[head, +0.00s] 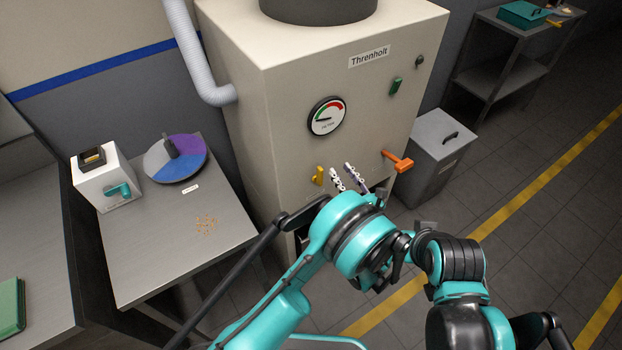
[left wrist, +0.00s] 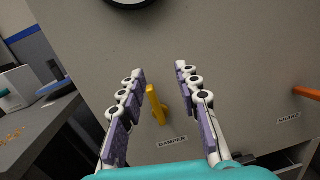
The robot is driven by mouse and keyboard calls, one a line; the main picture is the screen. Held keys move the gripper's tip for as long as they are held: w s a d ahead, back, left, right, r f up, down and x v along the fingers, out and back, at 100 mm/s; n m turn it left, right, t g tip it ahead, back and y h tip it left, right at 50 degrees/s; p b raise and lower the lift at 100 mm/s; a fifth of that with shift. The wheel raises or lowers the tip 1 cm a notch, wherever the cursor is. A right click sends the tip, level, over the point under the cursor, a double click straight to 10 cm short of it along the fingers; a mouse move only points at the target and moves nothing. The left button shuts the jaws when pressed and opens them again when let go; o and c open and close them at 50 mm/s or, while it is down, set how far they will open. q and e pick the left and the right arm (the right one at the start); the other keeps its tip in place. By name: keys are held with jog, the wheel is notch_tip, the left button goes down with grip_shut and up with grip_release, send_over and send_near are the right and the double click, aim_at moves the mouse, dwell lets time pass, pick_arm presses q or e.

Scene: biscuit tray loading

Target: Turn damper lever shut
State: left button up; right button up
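The yellow damper lever (head: 319,175) is on the lower front of the cream Threnholt machine. In the left wrist view the lever (left wrist: 156,105) stands nearly upright, leaning slightly left, above the DAMPER label (left wrist: 172,142). My left gripper (head: 342,169) is in front of the machine, just right of the lever in the head view. In the left wrist view the left gripper (left wrist: 160,69) is open, with the lever showing between its spread fingers, nearer the left one. I see no contact. I cannot make out my right gripper.
An orange lever (head: 398,161) sticks out to the right, by the SHAKE label (left wrist: 289,120). A round gauge (head: 327,116) is above the damper lever. A grey bin (head: 434,150) stands right of the machine, a side table (head: 150,245) left.

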pick_arm(q)
jog(key=n+g, duration=0.1)
jog(key=n, duration=0.1)
send_near(322, 174)
jog(key=w, duration=0.2)
jog(key=shift+g+y, duration=0.3)
jog(key=shift+y, duration=0.1)
jog(key=b+x, duration=0.1)
jog(key=x, duration=0.3)
jog(key=b+x, duration=0.1)
jog(key=x, duration=0.2)
jog(key=shift+w+a+r, duration=0.1)
jog(key=shift+a, duration=0.35)
pick_arm(e)
jog(key=shift+s+a+f, duration=0.1)
jog(key=shift+a+f, duration=0.1)
jog(key=shift+f, duration=0.3)
jog(key=shift+a+f, duration=0.15)
jog(key=shift+f, duration=0.35)
pick_arm(q)
jog(key=shift+c, duration=0.3)
grip_shut()
